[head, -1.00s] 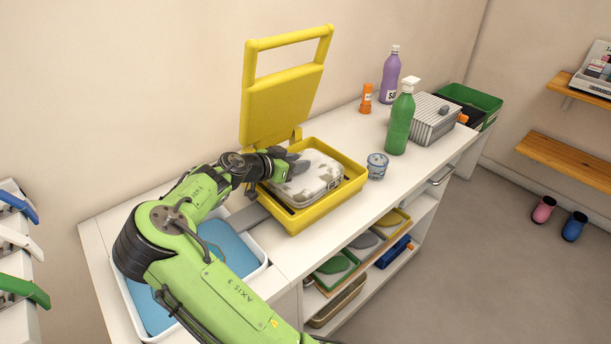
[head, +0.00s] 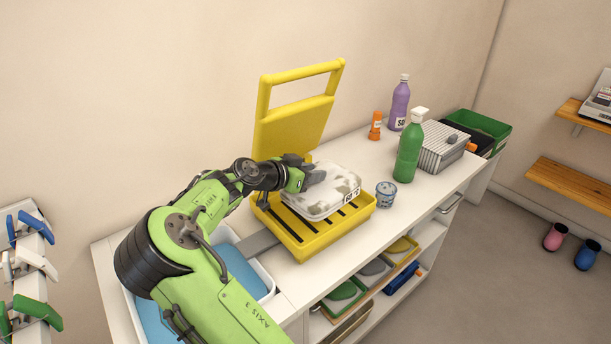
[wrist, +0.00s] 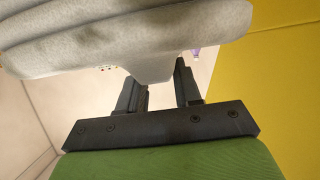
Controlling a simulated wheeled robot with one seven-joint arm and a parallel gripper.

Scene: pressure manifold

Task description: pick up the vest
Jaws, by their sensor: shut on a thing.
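The vest (head: 322,196) is a folded white bundle with grey-brown patches and a small dark label on its front edge. It is held just above the yellow press tray (head: 312,243), whose dark slots show beneath it. My gripper (head: 312,176) is shut on the vest's back-left side. In the wrist view the vest (wrist: 120,35) fills the top as pale grey folded cloth, with a part of it between the fingers of my gripper (wrist: 162,85). The fingertips are partly hidden by the cloth.
The yellow press lid (head: 290,125) stands open behind the vest. A patterned cup (head: 386,194), a green spray bottle (head: 410,150), an orange bottle (head: 375,126) and a purple bottle (head: 400,103) stand to the right. A blue-lined tray (head: 240,275) lies to the left.

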